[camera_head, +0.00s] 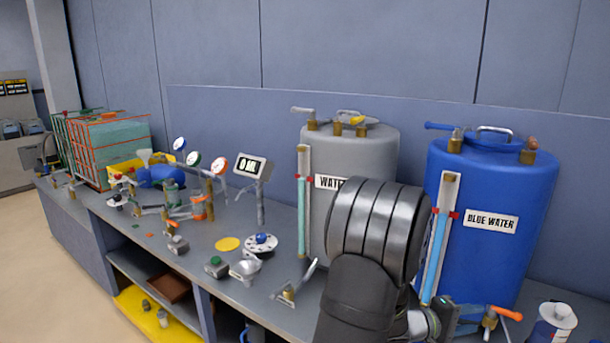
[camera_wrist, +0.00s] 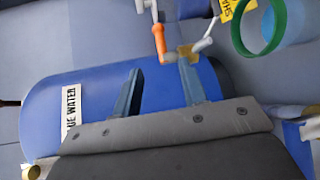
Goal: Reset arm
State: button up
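My gripper (camera_wrist: 160,76) is open in the wrist view, its two blue-grey fingers apart with nothing between them. The blue tank labelled BLUE WATER (camera_wrist: 45,105) lies behind the fingers in that view. A valve with an orange handle (camera_wrist: 159,40) shows just beyond the fingertips; whether they touch it I cannot tell. In the head view my gripper (camera_head: 462,318) is low in front of the blue tank (camera_head: 500,185), left of the orange valve handle (camera_head: 506,313). My arm hides part of the gripper and of the grey WATER tank (camera_head: 350,150).
Gauges (camera_head: 193,160), a digital display (camera_head: 250,167) and several small valves and fittings stand on the grey bench (camera_head: 225,215) to the left. A green ring (camera_wrist: 265,28) is near the fingers in the wrist view.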

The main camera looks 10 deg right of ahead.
send_near(508, 316)
jog(key=d, duration=0.3)
jog(key=d+f, duration=0.1)
jog(key=d, duration=0.7)
jog(key=shift+w+d+f, duration=0.1)
jog(key=shift+d+f, duration=0.05)
jog(key=shift+f, duration=0.1)
jog(key=shift+a+m+g, duration=0.3)
jog(key=shift+g, duration=0.1)
jog(key=shift+a+m+g, duration=0.15)
jog(key=shift+m+g, duration=0.35)
jog(key=shift+g, duration=0.2)
jog(key=shift+a+m+g, duration=0.15)
jog(key=shift+m+g, duration=0.35)
jog(key=shift+g, duration=0.2)
jog(key=r+v, duration=0.1)
jog(key=v, duration=1.6)
jog(key=s+d+r+m+g+y, duration=0.1)
jog(key=s+d+m+g+y, duration=0.2)
jog(key=s+m+g+y, duration=0.1)
jog(key=shift+s+d+y, duration=0.4)
jog(key=shift+s+y, duration=0.3)
jog(key=shift+s, duration=0.6)
